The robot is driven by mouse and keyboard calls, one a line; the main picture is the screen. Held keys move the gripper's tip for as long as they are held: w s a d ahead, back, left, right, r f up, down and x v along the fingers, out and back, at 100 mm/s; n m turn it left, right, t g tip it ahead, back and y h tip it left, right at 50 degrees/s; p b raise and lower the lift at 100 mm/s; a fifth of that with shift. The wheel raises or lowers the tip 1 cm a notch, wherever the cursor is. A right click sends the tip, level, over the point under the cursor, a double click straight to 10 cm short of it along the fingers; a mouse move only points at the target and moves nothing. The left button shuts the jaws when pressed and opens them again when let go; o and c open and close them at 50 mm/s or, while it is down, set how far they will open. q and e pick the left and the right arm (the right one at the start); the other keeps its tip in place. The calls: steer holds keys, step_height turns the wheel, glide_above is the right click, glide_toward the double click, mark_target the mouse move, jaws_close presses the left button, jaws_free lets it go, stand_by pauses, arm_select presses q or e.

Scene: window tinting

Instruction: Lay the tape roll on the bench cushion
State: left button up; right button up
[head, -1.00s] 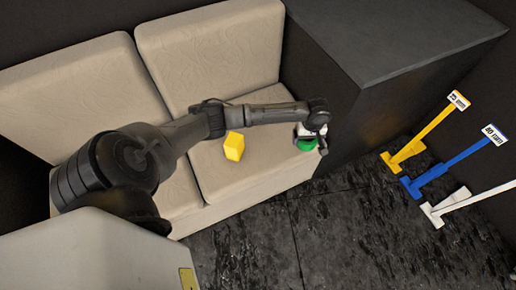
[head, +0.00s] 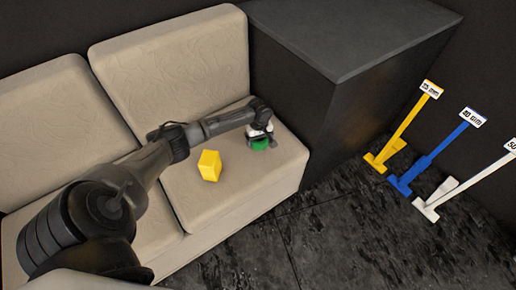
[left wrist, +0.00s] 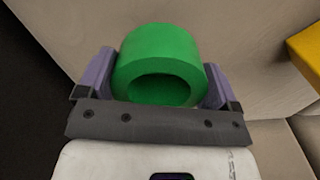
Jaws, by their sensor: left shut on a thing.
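The green tape roll (head: 260,144) is held by my left gripper (head: 262,141) over the right seat of the beige bench cushion (head: 215,200). In the left wrist view the tape roll (left wrist: 160,62) sits between the two purple fingers of my left gripper (left wrist: 158,75), which are shut on its sides. Its open hole faces the wrist camera. The roll is at or just above the cushion; I cannot tell whether it touches. My right gripper is not in view.
A yellow block (head: 209,165) sits on the cushion left of the roll, also at the left wrist view's right edge (left wrist: 308,52). A dark cabinet (head: 345,45) stands right of the bench. Yellow (head: 405,125), blue (head: 435,155) and white (head: 460,188) labelled tools stand farther right.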

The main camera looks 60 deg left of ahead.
arm_select(q)
steer(key=shift+a+f, duration=0.2)
steer(key=shift+a, duration=0.1)
step_height(320, 180, down, 4)
steer(key=b, duration=0.3)
steer(key=o, duration=0.7)
steer(key=shift+f, duration=0.15)
steer(key=shift+o, duration=0.2)
